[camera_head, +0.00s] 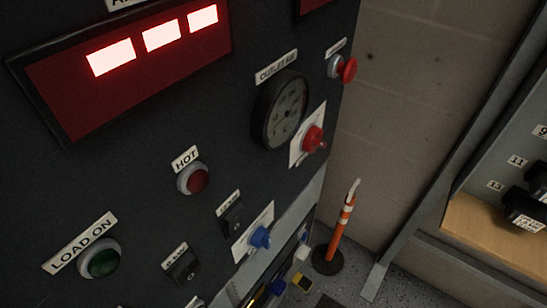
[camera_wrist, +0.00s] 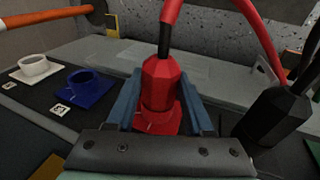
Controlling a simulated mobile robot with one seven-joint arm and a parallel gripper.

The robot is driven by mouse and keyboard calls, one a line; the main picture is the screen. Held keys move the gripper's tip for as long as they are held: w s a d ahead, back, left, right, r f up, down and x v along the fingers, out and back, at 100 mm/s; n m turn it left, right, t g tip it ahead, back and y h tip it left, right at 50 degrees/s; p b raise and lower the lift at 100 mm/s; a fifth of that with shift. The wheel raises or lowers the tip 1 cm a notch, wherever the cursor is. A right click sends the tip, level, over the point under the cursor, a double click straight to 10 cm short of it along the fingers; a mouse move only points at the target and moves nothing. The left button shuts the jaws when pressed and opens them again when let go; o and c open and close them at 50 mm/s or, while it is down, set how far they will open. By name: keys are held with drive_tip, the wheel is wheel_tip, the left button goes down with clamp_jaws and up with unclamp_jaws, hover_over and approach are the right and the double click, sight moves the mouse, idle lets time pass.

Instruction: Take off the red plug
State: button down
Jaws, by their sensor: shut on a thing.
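The red plug (camera_wrist: 163,76) is in the middle of the wrist view, with a black collar and a red cable (camera_wrist: 220,8) rising from its top. My gripper (camera_wrist: 160,88) is shut on it, with one blue finger on each side of its body. A red socket flange (camera_wrist: 158,122) shows directly beneath the plug. The plug stands upright over it, and I cannot tell how deep it sits. The gripper's front bar hides the near side of the flange. I cannot make out the plug or gripper clearly in the head view.
In the wrist view, a blue socket (camera_wrist: 85,90) and a white socket (camera_wrist: 35,68) lie left of the plug. A black plug (camera_wrist: 273,115) with its cable stands close on the right. In the head view, an orange post (camera_head: 341,228) stands beside the dark panel (camera_head: 130,170).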

drive_tip(key=shift+s+f+t+h+b, duration=0.15)
drive_tip(key=shift+f+t+h+b, duration=0.1)
drive_tip(key=shift+t+h+b, duration=0.65)
drive_tip(key=shift+b, duration=0.4)
drive_tip(key=shift+r+t, duration=0.2)
drive_tip(key=shift+t, duration=0.2)
drive_tip(key=shift+f+b, duration=0.2)
drive_tip(key=shift+b, duration=0.45)
